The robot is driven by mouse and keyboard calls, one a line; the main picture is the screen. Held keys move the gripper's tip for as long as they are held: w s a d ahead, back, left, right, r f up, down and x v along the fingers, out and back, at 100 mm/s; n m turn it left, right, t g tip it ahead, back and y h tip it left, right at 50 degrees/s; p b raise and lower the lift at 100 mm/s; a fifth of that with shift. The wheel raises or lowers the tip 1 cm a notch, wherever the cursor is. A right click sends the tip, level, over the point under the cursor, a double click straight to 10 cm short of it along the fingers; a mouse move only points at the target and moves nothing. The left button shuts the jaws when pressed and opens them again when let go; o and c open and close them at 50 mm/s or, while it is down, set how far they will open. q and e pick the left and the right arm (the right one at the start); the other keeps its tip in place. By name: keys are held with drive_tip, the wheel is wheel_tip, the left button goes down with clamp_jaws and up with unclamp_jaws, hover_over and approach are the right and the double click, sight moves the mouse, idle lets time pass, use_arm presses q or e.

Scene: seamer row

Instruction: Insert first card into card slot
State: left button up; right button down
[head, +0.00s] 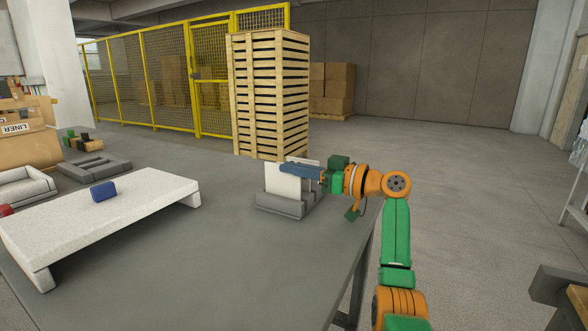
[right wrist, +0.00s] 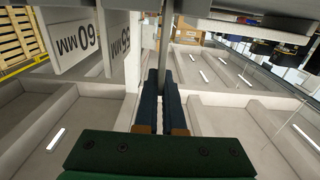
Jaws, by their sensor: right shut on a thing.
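The grey card holder (head: 283,205) stands near the far right edge of the table. A white card (head: 283,184) stands upright in front of my right gripper at the holder. In the right wrist view, two white cards marked 60 MM (right wrist: 75,35) and 55 MM (right wrist: 116,48) stand left of the fingers. My right gripper (head: 288,168) has its blue fingers level just above the holder. In the right wrist view the fingers (right wrist: 161,80) are shut on a thin plate seen edge-on (right wrist: 165,45), apparently a card. Its lower edge is hidden, so I cannot tell whether it sits in a slot. My left gripper is out of view.
A white raised stand (head: 130,205) with a blue block (head: 103,191) is on the left of the grey table (head: 215,260). Grey trays (head: 94,168) and a cardboard box (head: 28,140) lie beyond. A pallet stack (head: 270,95) rises behind the table. The front middle is clear.

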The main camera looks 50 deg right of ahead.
drive_tip(key=shift+f+b, duration=0.4)
drive_tip(key=shift+f, duration=0.1)
drive_tip(key=c, duration=0.9)
unclamp_jaws()
drive_tip(key=shift+c, duration=0.2)
drive_tip(key=b+v, duration=0.1)
drive_tip(key=v, duration=0.5)
drive_tip(key=shift+s+d+b, duration=0.1)
drive_tip(key=shift+s+b, duration=0.2)
drive_tip(key=shift+s+r, duration=0.1)
drive_tip(key=shift+s, duration=0.15)
